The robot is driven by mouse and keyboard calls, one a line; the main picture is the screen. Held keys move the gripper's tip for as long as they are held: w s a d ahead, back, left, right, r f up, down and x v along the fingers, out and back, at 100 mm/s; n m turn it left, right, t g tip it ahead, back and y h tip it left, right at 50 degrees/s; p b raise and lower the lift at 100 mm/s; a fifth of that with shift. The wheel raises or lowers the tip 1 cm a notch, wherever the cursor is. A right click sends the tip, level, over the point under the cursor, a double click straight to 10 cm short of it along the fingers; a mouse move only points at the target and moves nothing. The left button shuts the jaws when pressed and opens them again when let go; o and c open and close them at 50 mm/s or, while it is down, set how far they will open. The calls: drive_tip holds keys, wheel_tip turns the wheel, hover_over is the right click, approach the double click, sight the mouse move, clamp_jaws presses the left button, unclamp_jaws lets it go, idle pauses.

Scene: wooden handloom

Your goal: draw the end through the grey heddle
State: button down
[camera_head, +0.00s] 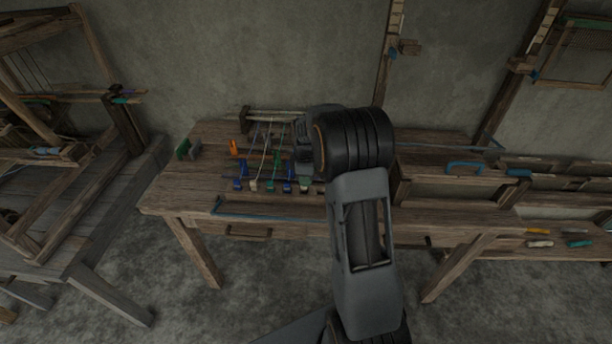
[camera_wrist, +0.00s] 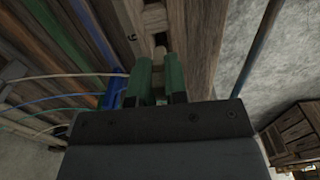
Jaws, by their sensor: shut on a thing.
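My gripper (camera_wrist: 158,85) shows in the wrist view with green fingers shut on a small pale piece (camera_wrist: 159,52), probably a yarn end's tab. A blue block (camera_wrist: 114,88) is close to the left of the fingers. In the head view my arm hides most of the gripper at the right of the yarn row. Several yarn ends with coloured tabs lie at the bench's front, including a blue one (camera_head: 239,184), a cream one (camera_head: 254,185) and a teal one (camera_head: 270,186). I cannot pick out the grey heddle clearly; my arm may cover it.
The wooden bench (camera_head: 175,190) carries an orange piece (camera_head: 235,148) and a green block (camera_head: 183,148). A blue-grey rod (camera_head: 265,216) runs along its front edge. A loom frame (camera_head: 105,75) stands left. Trays with a blue handle (camera_head: 464,168) stand right.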

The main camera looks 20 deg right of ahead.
sight(305, 189)
drive_tip(key=shift+f, duration=0.1)
idle(0.3)
drive_tip(key=shift+f+b, duration=1.15)
drive_tip(key=shift+f, duration=0.5)
drive_tip(key=c, duration=1.1)
unclamp_jaws()
wheel_tip(305, 189, up, 14)
drive_tip(key=shift+f+p, duration=0.1)
drive_tip(key=shift+p, duration=0.25)
